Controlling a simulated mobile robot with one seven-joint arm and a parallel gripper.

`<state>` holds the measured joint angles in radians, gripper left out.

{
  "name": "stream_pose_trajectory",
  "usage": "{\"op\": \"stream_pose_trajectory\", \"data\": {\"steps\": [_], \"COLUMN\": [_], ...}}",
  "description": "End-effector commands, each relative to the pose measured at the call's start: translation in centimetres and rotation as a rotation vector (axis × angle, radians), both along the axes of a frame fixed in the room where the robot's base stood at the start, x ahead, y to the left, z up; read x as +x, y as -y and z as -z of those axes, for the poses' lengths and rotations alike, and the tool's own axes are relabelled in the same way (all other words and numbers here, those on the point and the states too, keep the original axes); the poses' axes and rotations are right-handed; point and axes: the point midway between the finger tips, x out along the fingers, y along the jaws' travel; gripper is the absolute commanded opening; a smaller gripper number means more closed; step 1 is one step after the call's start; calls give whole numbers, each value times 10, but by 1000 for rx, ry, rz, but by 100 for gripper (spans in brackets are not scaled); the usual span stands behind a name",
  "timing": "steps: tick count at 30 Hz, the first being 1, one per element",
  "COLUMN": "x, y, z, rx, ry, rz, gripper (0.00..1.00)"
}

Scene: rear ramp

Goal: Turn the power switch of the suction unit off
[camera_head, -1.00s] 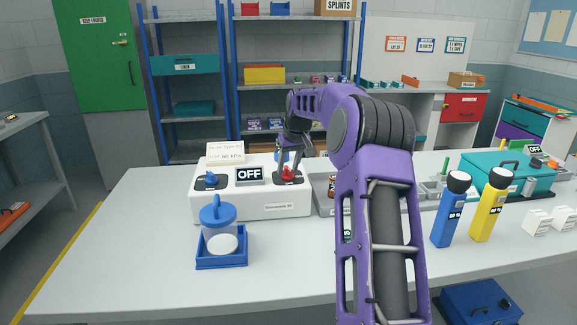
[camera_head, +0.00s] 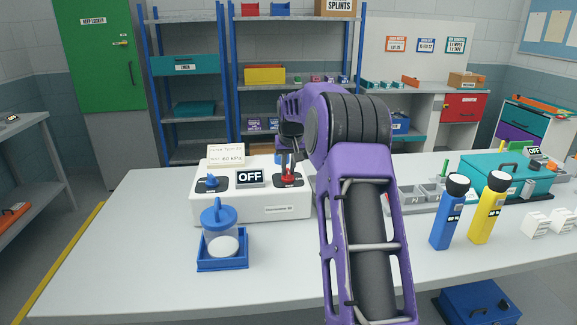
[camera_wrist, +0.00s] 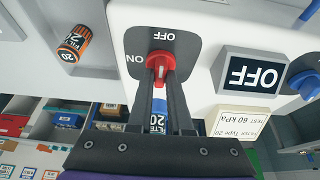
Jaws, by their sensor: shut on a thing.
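The suction unit (camera_head: 235,205) is a white box on the table, and its display (camera_head: 250,177) reads OFF. It also shows upside down in the wrist view (camera_wrist: 252,76). The red power switch (camera_wrist: 161,61) sits on a dark plate with OFF and ON labels at its right end. My gripper (camera_wrist: 160,80) is shut on the red switch, one dark finger on each side. In the head view my gripper (camera_head: 287,170) comes down onto the switch from above. The fingers partly hide the switch, so its exact angle is hard to tell.
A blue knob (camera_head: 211,182) is left of the display, and a note card (camera_head: 226,154) stands behind. A lidded jar (camera_head: 220,235) in a blue tray stands in front. Blue (camera_head: 449,215) and yellow (camera_head: 489,210) torches stand right. The table's front left is clear.

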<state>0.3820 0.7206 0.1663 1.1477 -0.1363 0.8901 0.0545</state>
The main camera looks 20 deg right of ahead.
Motion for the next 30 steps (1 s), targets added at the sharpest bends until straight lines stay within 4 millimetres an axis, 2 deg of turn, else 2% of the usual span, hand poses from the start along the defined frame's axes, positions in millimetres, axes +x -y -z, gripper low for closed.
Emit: {"op": "stream_pose_trajectory", "data": {"steps": [11, 12, 16, 25, 30], "x": [0, 0, 0, 0, -5], "y": [0, 0, 0, 0, -2], "z": [0, 0, 0, -1, -17], "rx": [1, 1, 1, 0, -2], "ry": [0, 0, 0, 1, 4], "rz": [29, 29, 28, 27, 27], "gripper": [0, 25, 48, 48, 48]}}
